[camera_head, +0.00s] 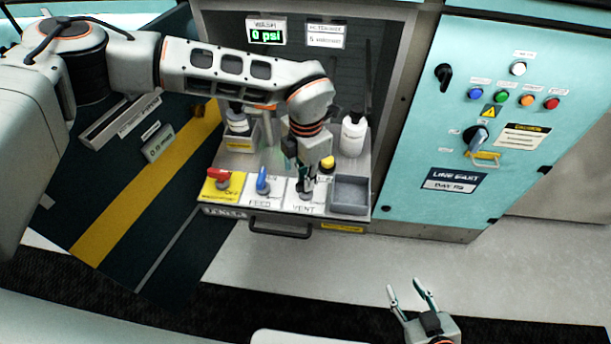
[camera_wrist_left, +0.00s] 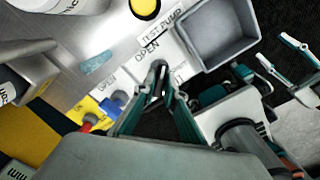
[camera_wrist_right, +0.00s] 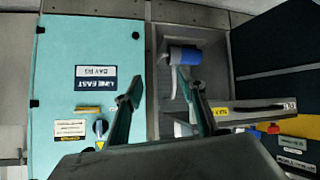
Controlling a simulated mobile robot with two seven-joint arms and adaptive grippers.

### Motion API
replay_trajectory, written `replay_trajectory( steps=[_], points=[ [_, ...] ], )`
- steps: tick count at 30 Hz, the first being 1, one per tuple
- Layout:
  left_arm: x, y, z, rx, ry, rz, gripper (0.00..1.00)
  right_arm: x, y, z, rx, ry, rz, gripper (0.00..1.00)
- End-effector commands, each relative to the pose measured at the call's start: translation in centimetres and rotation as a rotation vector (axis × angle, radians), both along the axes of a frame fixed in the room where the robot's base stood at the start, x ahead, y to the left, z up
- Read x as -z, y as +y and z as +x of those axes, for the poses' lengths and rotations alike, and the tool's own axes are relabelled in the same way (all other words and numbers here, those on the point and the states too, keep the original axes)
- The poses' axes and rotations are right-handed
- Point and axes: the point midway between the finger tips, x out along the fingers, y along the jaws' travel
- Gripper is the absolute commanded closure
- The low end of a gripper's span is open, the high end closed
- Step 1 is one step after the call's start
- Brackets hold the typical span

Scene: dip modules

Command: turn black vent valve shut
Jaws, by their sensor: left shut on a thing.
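The black vent valve (camera_head: 307,189) is on the white VENT plate at the front of the panel, mostly hidden by my left gripper (camera_head: 302,176) in the head view. In the left wrist view, my left gripper (camera_wrist_left: 161,98) is shut on the black vent valve (camera_wrist_left: 159,66), with its fingertips on either side of the handle. The handle's exact angle is hard to tell. My right gripper (camera_head: 409,286) is open and empty, low in the head view, apart from the panel. It also shows open in the right wrist view (camera_wrist_right: 160,98).
A red valve (camera_head: 220,177) and a blue FEED valve (camera_head: 263,181) stand left of the vent valve. A grey tray (camera_head: 350,208) is close on its right, with a yellow button (camera_head: 327,163) behind. A white bottle (camera_head: 353,136) stands at the back. The gauge display (camera_head: 267,34) reads 0 psi.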

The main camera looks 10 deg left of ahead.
Motion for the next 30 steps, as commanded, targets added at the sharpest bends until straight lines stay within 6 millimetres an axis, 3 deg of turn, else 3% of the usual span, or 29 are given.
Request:
replay_trajectory(
  steps=[18, 30],
  points=[
    [-0.11, 0.02, 0.02, 0.541, 0.000, 0.001, 1.00, -0.89, 0.36, -0.50, 0.000, 0.008, 0.015, 0.60],
    [-0.04, 0.01, 0.02, 0.711, 0.000, 0.000, 1.00, -1.13, 0.34, -0.30, 0.002, 0.004, 0.016, 0.60]
  ],
)
